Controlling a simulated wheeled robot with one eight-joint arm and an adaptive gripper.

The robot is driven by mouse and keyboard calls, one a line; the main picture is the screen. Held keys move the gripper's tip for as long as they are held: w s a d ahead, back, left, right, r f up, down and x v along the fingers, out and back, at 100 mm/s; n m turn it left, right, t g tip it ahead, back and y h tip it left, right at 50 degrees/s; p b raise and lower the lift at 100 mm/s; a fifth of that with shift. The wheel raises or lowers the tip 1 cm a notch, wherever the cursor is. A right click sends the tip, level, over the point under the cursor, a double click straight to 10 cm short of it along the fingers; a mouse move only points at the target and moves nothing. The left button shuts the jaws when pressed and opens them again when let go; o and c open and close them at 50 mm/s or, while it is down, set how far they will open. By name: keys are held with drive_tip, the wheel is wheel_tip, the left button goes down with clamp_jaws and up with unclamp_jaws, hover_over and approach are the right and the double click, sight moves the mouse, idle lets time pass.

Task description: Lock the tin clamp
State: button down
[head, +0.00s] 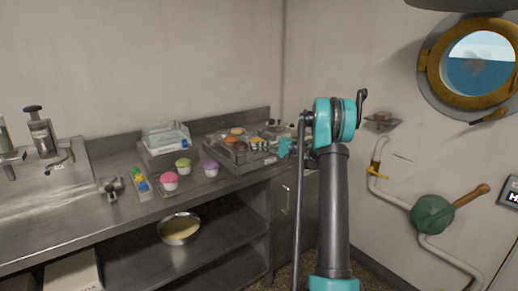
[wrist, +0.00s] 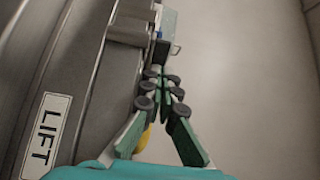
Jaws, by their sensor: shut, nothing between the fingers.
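My gripper (wrist: 164,82) is shut and empty in the wrist view, its dark-padded green fingertips together. It is beside the edge of a dark metal unit (wrist: 92,95) that bears a LIFT label (wrist: 46,135). Beyond the fingertips is a grey block with a small metal loop (wrist: 176,49); I cannot tell for sure whether this is the tin clamp. In the head view, my gripper (head: 284,148) is at the right end of a metal unit (head: 262,160) with pastries on it. Small metal fittings (head: 272,128) stand behind it. Contact is not clear.
Pink, green and purple cupcakes (head: 169,181) stand on the counter (head: 95,212) left of the unit. A clear box (head: 166,137) is behind them. A bowl (head: 179,230) is on the shelf below. Pipes and a green valve (head: 432,214) are on the right wall.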

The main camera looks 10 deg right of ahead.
drive_tip(key=shift+w+a, duration=0.15)
drive_tip(key=v, duration=1.2)
